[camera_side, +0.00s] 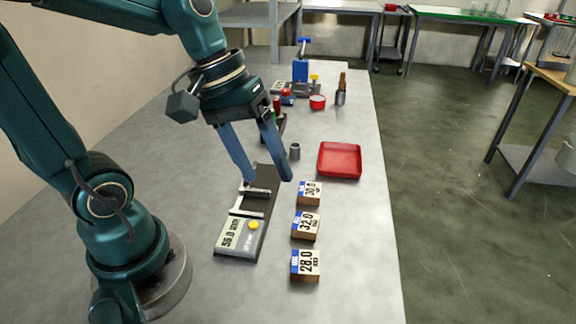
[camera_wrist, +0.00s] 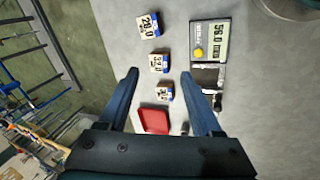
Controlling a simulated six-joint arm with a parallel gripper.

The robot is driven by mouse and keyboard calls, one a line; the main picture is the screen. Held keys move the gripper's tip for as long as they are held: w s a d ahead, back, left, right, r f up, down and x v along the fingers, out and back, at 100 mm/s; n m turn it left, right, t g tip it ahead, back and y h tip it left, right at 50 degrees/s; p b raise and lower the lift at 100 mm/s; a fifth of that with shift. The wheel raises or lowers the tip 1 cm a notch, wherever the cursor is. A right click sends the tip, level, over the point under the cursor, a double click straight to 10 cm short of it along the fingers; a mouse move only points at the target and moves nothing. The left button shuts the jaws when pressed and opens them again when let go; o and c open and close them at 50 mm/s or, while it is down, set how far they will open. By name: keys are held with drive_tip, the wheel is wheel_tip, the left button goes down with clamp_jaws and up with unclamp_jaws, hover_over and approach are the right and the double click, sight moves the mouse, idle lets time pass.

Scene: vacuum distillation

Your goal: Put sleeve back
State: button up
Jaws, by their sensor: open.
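A small grey cylinder (camera_side: 294,152), which looks like the sleeve, stands upright on the table left of the red tray (camera_side: 340,160). In the wrist view, a small grey piece (camera_wrist: 185,128) beside the tray (camera_wrist: 155,121) may be the same one. My gripper (camera_side: 268,181) is open and empty above the dark measuring gauge (camera_side: 262,207); its blue fingers are spread wide. In the wrist view my gripper (camera_wrist: 160,75) has the gauge (camera_wrist: 209,41) to its right. The gauge reads 56.0 mm, and its metal jaws show nothing clearly held between them.
Three labelled blocks, 30.0 (camera_side: 309,194), 32.0 (camera_side: 305,226) and 28.0 (camera_side: 305,266), stand in a row right of the gauge. The table's right edge is close beyond the tray.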

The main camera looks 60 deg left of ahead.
drive_tip(key=shift+s+a+r+m+t+y, duration=0.15)
drive_tip(key=shift+s+m+t+y, duration=0.35)
drive_tip(key=shift+s+m, duration=0.4)
drive_tip(key=shift+s+a+r+m+t+y, duration=0.15)
drive_tip(key=shift+s+m+t+y, duration=0.35)
drive_tip(key=shift+m, duration=0.75)
drive_tip(key=shift+s+r+m+t+y, duration=0.15)
drive_tip(key=shift+s+m+t+y, duration=0.25)
drive_tip(key=shift+s+m, duration=0.6)
